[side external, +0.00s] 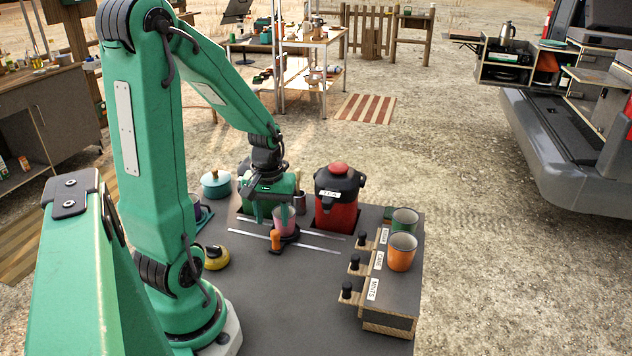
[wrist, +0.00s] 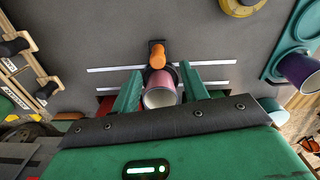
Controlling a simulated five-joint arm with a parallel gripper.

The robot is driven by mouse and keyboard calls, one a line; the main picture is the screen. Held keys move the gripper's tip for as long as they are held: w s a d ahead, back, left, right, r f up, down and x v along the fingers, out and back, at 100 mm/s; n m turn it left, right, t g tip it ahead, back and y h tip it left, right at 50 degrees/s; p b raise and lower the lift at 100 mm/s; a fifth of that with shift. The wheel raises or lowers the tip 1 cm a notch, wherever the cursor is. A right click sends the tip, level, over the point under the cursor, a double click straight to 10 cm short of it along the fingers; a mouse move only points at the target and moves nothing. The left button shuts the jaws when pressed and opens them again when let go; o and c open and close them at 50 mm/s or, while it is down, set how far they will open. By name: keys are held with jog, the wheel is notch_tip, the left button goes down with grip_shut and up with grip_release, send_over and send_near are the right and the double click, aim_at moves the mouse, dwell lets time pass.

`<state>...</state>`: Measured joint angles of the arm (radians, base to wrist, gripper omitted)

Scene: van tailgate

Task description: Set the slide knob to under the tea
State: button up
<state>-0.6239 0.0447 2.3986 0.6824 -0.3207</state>
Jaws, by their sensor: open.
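The orange slide knob (side external: 275,240) stands on a dark carriage on pale slide rails (side external: 318,247); it also shows in the wrist view (wrist: 157,55). A pinkish-purple cup (side external: 284,220) sits right behind the knob, and its open mouth shows in the wrist view (wrist: 160,97). The red urn labelled TEA (side external: 336,212), with a black top, stands behind the rails, right of the knob. My gripper (wrist: 160,70) is open, its fingers apart on either side of the cup and just short of the knob. Finger contact with the cup cannot be told.
Labelled drawers (side external: 385,290) with black knobs are at the right, with an orange cup (side external: 401,254) and a green cup (side external: 405,221) on top. The front counter is clear.

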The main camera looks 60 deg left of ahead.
aim_at(275, 232)
jog(key=shift+w+d+f, duration=0.1)
jog(key=shift+f, duration=3.35)
grip_shut()
